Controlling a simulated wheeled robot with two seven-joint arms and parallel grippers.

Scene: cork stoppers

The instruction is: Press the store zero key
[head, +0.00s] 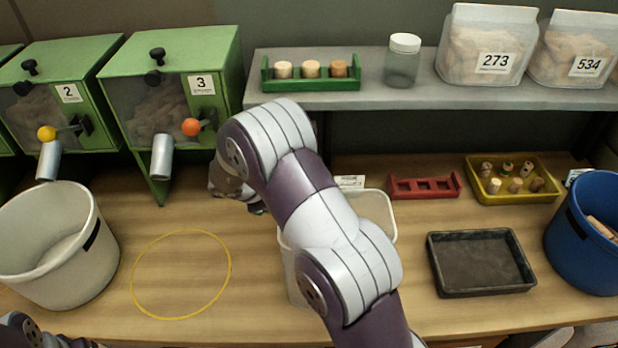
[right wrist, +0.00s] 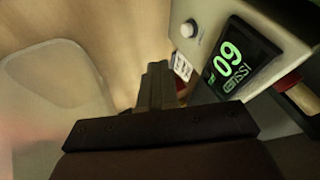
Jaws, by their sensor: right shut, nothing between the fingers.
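In the right wrist view a pale grey device has a black display (right wrist: 236,60) with lit green digits. A round whitish knob or button (right wrist: 188,29) sits on the same housing, with a small white printed label (right wrist: 182,66) near it. I cannot read which part is the store zero key. My right gripper (right wrist: 157,70) is shut and empty, its tips close to the label; I cannot tell whether they touch anything. In the head view my right arm covers the device and the gripper tips. My left gripper is out of view.
A white bin (head: 378,203) stands partly behind my right arm. Green dispensers (head: 180,80) and a grey shelf (head: 420,97) line the back. A red rack (head: 424,187), yellow tray (head: 512,165), black tray (head: 480,262) and blue bin (head: 590,240) stand right. A yellow ring (head: 133,283) marks bare table.

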